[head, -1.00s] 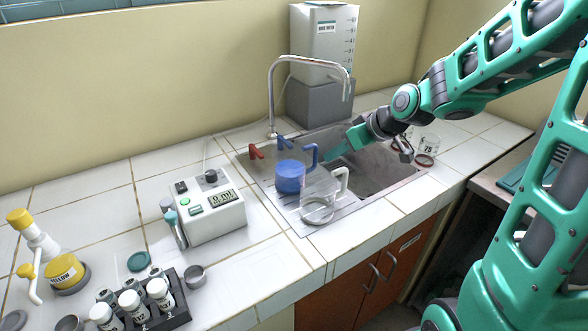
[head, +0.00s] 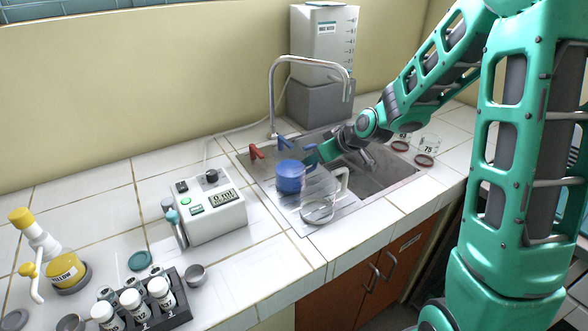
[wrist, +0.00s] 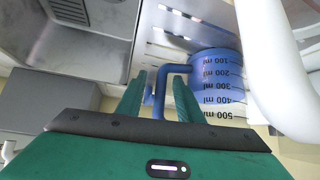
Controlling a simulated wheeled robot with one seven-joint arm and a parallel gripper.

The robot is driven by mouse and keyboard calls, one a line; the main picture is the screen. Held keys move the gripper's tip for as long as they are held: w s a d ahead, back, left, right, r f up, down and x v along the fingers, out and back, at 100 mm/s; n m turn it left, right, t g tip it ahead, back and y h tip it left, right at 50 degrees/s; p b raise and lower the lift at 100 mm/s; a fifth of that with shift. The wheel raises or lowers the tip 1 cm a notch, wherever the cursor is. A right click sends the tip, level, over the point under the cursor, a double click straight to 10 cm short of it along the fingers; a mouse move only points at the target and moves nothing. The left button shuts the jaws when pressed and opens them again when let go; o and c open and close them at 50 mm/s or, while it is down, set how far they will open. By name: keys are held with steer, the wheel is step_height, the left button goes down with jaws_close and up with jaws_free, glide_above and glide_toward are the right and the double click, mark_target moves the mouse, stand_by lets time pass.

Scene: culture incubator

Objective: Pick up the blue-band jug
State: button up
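The blue-band jug (head: 290,177), with a blue body and blue handle, stands on the ribbed drainboard left of the sink basin. In the wrist view the jug (wrist: 212,72) shows a millilitre scale. My gripper (head: 316,157) is at its right, on the handle side, and hides much of the handle in the head view. In the wrist view my gripper (wrist: 158,90) is open, with one finger on each side of the jug's handle. Gaps seem to remain between handle and fingers, and I cannot tell whether either one touches.
A clear jug with a white handle (head: 342,182) stands close in front of the blue-band jug; its handle is large at right in the wrist view (wrist: 275,70). The tap (head: 271,95) arches behind. A dosing device (head: 210,212) stands left. The sink basin (head: 375,180) lies right.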

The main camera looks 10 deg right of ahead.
steer(key=shift+x, duration=1.3)
jaws_close()
steer(key=shift+r, duration=0.1)
